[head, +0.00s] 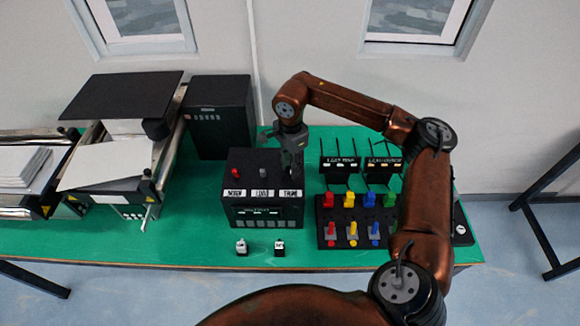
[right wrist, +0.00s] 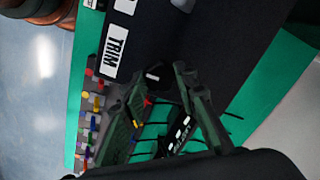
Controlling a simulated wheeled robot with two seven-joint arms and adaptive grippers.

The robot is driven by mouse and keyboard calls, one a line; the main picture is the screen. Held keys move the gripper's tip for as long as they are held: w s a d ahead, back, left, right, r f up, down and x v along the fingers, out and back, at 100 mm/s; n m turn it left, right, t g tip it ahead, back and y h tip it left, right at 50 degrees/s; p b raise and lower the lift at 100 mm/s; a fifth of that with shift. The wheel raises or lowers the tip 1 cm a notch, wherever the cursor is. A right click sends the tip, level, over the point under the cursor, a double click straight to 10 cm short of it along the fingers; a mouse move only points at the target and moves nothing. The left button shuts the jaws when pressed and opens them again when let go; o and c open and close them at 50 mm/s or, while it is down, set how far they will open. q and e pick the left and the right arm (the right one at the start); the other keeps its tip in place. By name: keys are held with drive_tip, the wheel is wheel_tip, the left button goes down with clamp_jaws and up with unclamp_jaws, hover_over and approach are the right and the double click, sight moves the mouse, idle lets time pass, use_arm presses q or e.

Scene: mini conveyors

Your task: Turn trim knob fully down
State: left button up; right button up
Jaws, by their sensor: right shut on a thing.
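The black control box (head: 262,205) stands on the green table. It carries a red knob, a grey knob and white labels, the rightmost reading TRIM (head: 290,194). My right gripper (head: 291,165) reaches down over the box's right part, above the TRIM label, and covers the trim knob in the head view. In the right wrist view, the dark trim knob (right wrist: 153,74) with a pale mark shows between the fingertips, beside the TRIM label (right wrist: 115,53). The fingers are shut on it. Its exact angle is hard to read. My left gripper is out of view.
A board of coloured pegs (head: 350,235) stands right of the box, with two wire racks (head: 340,165) behind it. A black cabinet (head: 218,115) and a paper machine (head: 125,100) stand left. Two small white-topped pieces (head: 241,248) lie in front.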

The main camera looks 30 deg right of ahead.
sight(290, 170)
idle(0.4)
drive_tip(key=o, duration=1.2)
drive_tip(key=shift+c, duration=0.2)
drive_tip(key=shift+r, duration=0.15)
wheel_tip(290, 170, up, 12)
